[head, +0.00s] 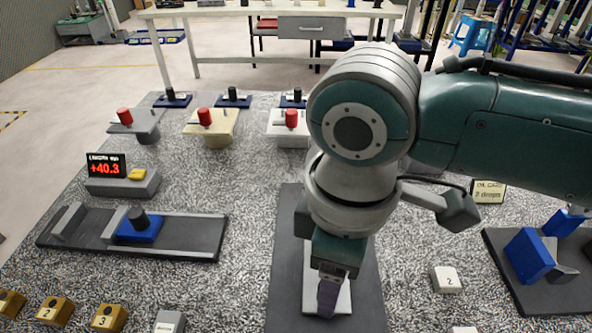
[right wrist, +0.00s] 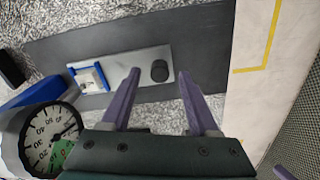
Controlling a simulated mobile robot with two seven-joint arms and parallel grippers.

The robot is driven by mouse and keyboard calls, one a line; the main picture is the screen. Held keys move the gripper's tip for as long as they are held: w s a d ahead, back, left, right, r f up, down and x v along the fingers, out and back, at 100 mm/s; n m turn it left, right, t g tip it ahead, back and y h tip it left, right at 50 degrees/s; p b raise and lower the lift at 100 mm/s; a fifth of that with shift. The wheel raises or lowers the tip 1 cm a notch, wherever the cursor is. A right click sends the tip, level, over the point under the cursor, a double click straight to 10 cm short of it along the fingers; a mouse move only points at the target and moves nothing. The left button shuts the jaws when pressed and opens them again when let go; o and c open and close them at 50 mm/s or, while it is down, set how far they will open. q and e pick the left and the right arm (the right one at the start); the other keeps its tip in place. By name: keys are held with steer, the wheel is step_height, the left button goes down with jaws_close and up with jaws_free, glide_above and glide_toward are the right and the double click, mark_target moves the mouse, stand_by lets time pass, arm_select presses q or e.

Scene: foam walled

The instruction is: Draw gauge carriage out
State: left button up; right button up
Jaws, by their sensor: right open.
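A light grey carriage plate (head: 343,297) sits on a dark base strip (head: 285,255) under my right arm. In the right wrist view the plate (right wrist: 122,66) carries a black knob (right wrist: 159,70) and a blue-framed pale square (right wrist: 88,78). My right gripper (head: 327,300) is open; in the right wrist view its purple fingers (right wrist: 160,74) appear on either side of the knob, with gaps. Contact cannot be seen. A round dial gauge (right wrist: 48,135) shows at lower left there. My arm hides much of the strip in the head view. My left gripper is out of view.
At left, a dark rail (head: 190,237) holds a blue block with a black knob (head: 138,218); a display (head: 106,166) reads +40.3. Several red-knobbed stands (head: 208,122) line the back. Numbered tan blocks (head: 55,311) lie front left; a blue fixture (head: 529,256) stands right.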

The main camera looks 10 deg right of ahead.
steer(key=shift+f, duration=0.8)
jaws_close()
stand_by(0.9)
